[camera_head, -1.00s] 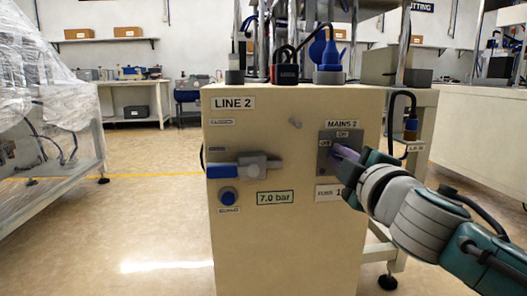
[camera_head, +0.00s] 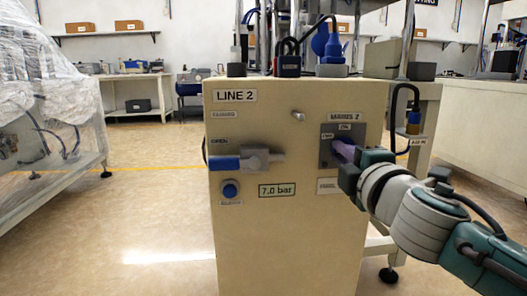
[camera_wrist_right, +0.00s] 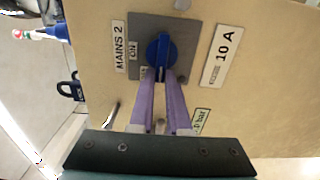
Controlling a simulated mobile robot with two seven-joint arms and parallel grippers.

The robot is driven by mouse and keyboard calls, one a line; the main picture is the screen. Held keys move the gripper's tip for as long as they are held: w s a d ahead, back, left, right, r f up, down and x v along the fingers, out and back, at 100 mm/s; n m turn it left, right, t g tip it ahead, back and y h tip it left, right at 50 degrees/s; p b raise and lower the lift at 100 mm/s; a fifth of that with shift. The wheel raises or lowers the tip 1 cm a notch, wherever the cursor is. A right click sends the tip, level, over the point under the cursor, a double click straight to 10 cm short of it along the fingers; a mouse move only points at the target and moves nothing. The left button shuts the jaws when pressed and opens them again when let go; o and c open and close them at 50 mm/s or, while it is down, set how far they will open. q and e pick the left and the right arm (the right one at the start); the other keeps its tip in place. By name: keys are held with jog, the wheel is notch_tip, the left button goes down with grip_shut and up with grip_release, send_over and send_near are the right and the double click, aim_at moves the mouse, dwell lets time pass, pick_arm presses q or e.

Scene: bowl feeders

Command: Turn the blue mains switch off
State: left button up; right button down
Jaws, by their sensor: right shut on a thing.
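The blue mains switch (camera_wrist_right: 158,50) is a rotary knob on a grey plate (camera_head: 327,160) under the MAINS 2 label, on the front of the beige cabinet. In the right wrist view its handle lies crosswise to the ON label (camera_wrist_right: 133,49), along the picture's vertical. My right gripper (camera_wrist_right: 161,76) is shut on the handle's near end with two purple fingers, which hide that end. In the head view the gripper (camera_head: 341,150) reaches in from the right and covers most of the knob. My left gripper is not in view.
The beige LINE 2 cabinet (camera_head: 285,240) also carries a valve with a blue handle (camera_head: 225,163), a blue push button (camera_head: 230,190) and a 7.0 bar plate (camera_head: 277,190). A wrapped machine (camera_head: 45,120) stands at the left. The floor between is clear.

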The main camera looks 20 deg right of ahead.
jog(key=c, duration=0.9)
grip_release()
jog(key=p+v, duration=0.1)
jog(key=v, duration=0.9)
jog(key=shift+p, duration=0.35)
jog(key=shift+d, duration=0.1)
